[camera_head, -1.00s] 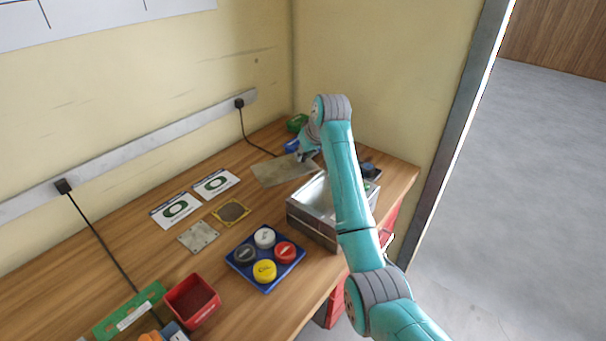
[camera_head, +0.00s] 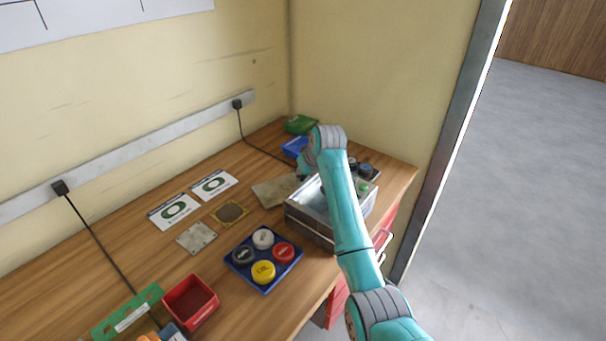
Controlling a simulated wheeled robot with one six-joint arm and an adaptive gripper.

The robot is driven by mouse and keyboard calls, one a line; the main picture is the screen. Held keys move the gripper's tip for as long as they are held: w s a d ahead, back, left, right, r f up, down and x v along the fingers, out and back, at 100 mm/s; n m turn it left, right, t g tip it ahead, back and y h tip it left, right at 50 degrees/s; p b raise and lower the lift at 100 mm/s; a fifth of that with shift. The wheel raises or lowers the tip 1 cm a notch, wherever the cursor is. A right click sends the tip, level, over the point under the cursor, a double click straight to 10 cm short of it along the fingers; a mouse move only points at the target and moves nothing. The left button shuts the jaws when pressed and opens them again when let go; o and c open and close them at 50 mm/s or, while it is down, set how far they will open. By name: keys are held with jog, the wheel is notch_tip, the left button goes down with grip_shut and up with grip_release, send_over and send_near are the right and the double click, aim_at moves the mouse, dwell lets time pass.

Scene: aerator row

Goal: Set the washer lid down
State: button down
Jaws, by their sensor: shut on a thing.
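The washer lid (camera_head: 274,191) is a flat, dull grey-brown plate. It is at the table surface, or very close to it, just left of the open metal washer box (camera_head: 311,224); I cannot tell whether it touches the table. My gripper (camera_head: 302,174) is at the lid's right end, shut on it, and mostly hidden behind my own wrist. The box is open at the top, and its right part is covered by my arm.
A blue bin (camera_head: 295,146) and a green item (camera_head: 300,124) stand behind the lid. A blue tray with several coloured round caps (camera_head: 263,271) is in front. A red bin (camera_head: 190,302) stands front left.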

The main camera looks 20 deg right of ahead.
jog(key=c, duration=0.9)
grip_release()
jog(key=shift+f, duration=0.1)
jog(key=shift+c, duration=0.2)
jog(key=v, duration=1.2)
